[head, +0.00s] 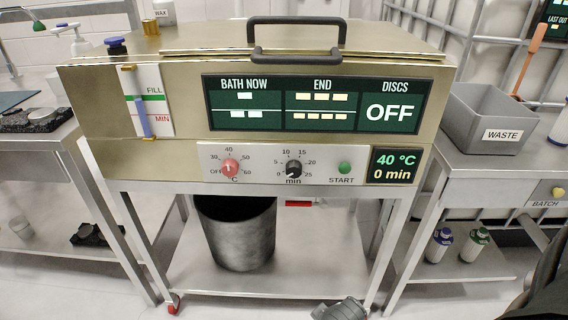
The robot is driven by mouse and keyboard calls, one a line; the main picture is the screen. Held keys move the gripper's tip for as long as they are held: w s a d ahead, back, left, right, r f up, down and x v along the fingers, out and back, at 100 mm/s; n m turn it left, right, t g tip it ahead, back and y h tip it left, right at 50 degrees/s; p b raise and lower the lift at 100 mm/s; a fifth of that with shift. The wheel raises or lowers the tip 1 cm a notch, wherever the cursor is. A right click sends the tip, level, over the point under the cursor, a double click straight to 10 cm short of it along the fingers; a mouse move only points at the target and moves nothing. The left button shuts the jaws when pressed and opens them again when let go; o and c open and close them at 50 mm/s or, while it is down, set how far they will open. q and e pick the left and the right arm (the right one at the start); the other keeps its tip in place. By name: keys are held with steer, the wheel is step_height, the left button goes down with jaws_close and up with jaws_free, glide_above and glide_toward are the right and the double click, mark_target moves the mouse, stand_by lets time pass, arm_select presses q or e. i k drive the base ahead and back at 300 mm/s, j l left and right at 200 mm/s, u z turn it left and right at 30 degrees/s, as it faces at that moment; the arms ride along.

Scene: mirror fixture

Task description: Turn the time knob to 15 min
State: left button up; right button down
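The time knob (294,168) is a black dial marked "min" on the front panel, with a scale running 0, 5, 10, 15, 20, 25. Its white mark points to the lower left, near 0. The display (393,166) beside it reads 40 °C and 0 min. The red temperature knob (230,168) points up to 40. The green START button (345,167) is right of the time knob. A grey part at the bottom edge is cut off and unclear.
A black handle (296,22) sticks out above the dark board (312,103), which reads OFF under DISCS. A metal bucket (236,235) stands below. A grey WASTE bin (494,115) stands right. Space before the knobs is clear.

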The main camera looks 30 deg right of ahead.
mark_target(293, 168)
steer(key=j+z, duration=0.15)
steer(key=z, duration=0.8)
